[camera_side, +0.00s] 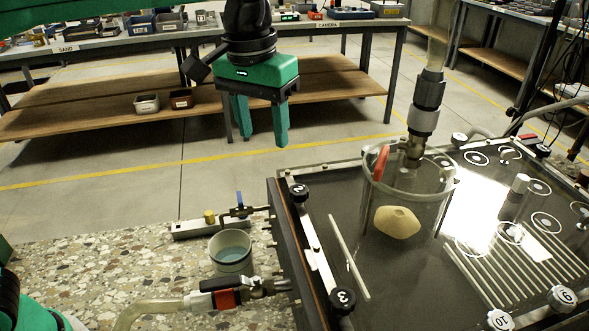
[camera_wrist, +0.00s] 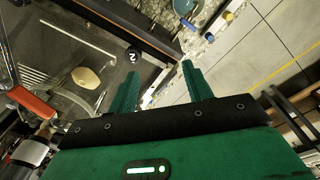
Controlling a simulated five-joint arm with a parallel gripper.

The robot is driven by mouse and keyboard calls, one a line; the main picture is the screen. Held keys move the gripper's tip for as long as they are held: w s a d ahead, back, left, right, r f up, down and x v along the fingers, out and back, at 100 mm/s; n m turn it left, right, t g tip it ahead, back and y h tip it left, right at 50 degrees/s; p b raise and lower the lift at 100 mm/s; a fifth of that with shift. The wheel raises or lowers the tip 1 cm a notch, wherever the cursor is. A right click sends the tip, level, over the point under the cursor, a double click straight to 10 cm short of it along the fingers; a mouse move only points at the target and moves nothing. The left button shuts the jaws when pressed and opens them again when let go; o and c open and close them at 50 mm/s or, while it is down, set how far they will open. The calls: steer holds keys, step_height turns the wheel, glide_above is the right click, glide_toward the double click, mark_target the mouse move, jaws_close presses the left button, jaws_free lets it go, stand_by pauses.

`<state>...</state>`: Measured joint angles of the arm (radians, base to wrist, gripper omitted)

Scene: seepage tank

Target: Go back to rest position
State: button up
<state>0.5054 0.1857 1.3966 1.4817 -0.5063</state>
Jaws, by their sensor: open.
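My gripper (camera_side: 262,122) hangs at the upper middle of the side view, its green fingers pointing down, apart and empty. It is in the air behind and left of the seepage tank (camera_side: 310,262) and touches nothing. In the wrist view, my gripper's two green fingers (camera_wrist: 158,88) are spread with nothing between them. The tank's edge and the black knob marked 2 (camera_wrist: 133,55) show beyond them.
A clear cylinder (camera_side: 365,205) stands on the tank around a sand mound (camera_side: 397,222), below a valve with a red lever (camera_side: 381,162). A white cup of liquid (camera_side: 230,252) stands on the speckled surface (camera_side: 120,265). Workbenches (camera_side: 340,24) line the back.

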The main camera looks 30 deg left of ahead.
steer(key=s+a+f+t, duration=0.1)
steer(key=s+a, duration=0.2)
steer(key=a, duration=0.4)
steer(key=s+a+t, duration=0.1)
steer(key=s+a, duration=0.3)
steer(key=a, duration=0.2)
steer(key=s+a+f+t, duration=0.3)
steer(key=s+a+f, duration=0.5)
steer(key=s, duration=0.1)
steer(key=shift+s+a+f, duration=0.25)
steer(key=shift+s+a, duration=0.1)
steer(key=w+d+r+m+g, duration=0.2)
steer(key=w+d+r+m, duration=0.3)
steer(key=w+d+m, duration=0.35)
steer(key=w+d+r+m+g, duration=0.2)
steer(key=w+d+r+m, duration=0.3)
steer(key=w+d+m, duration=0.3)
steer(key=d+m, duration=0.2)
steer(key=d, duration=0.1)
steer(key=d+f+m+g, duration=0.1)
steer(key=d+m, duration=0.1)
steer(key=d, duration=0.2)
steer(key=w+d+m, duration=0.1)
steer(key=d+m, duration=0.2)
steer(key=shift+w+d+f, duration=0.1)
steer(key=shift+d+f, duration=0.05)
steer(key=shift+f, duration=0.15)
steer(key=shift+d+m+g, duration=0.25)
steer(key=shift+d+g, duration=0.05)
steer(key=shift+d, duration=0.05)
